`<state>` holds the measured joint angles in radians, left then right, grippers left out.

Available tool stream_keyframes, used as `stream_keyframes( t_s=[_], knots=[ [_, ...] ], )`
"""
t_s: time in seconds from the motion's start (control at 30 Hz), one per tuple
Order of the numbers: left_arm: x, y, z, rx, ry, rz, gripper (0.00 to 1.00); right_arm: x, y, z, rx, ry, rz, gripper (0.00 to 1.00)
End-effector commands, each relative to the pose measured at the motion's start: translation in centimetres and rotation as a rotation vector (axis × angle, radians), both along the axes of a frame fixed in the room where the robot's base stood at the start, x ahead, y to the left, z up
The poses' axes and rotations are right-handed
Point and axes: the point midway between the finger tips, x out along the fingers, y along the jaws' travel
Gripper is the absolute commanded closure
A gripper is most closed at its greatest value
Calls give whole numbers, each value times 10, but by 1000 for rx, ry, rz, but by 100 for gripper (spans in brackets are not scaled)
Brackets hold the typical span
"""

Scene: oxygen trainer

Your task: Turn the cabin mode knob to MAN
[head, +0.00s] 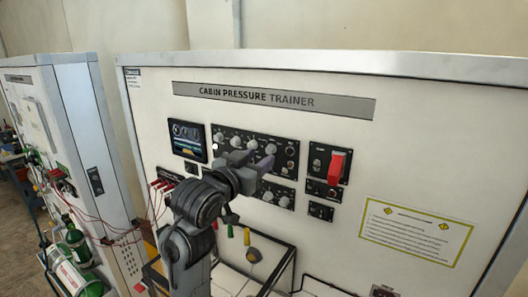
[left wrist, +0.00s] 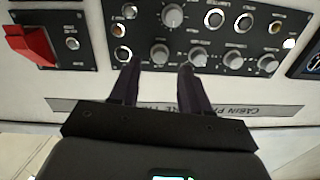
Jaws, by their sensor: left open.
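The black control panel (head: 228,131) with several grey knobs is on the trainer's white face. It appears upside down in the left wrist view. Its labels are too small to read, so I cannot tell which knob is cabin mode. My left gripper (head: 264,164) is open in front of the panel and hides part of it. In the left wrist view its two fingers (left wrist: 159,72) point at the panel. One grey knob (left wrist: 160,53) shows between the fingertips, and another knob (left wrist: 197,57) is by the right-hand finger. I cannot tell whether the fingers touch anything. My right gripper is not in view.
A red guarded switch (head: 337,165) is right of the panel; it also shows in the left wrist view (left wrist: 32,43). A small display screen (head: 187,140) is to the left. A yellow-bordered notice (head: 416,230) is at lower right.

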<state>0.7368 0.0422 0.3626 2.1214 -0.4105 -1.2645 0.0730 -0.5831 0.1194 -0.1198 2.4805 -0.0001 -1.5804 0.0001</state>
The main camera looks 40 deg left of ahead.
Motion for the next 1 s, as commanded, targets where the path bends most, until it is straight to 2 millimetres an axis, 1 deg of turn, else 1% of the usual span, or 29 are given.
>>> stream_keyframes(
  t_s=[0.1,0.3,0.43,0.67,0.7,0.77,0.9,1.0],
  knots=[
    [16,3,1,2,4,0,53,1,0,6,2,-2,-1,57],
    [31,6,0,1,1,1,53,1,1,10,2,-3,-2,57],
    [34,6,-1,1,2,1,53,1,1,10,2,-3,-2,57],
    [34,7,-1,1,1,1,53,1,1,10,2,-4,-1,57],
    [34,7,-1,1,1,1,56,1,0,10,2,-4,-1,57],
    [34,7,-1,1,1,1,66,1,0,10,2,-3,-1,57],
    [34,7,-1,0,1,1,87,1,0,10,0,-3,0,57],
    [34,7,-1,0,1,1,100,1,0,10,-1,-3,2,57]
  ],
)
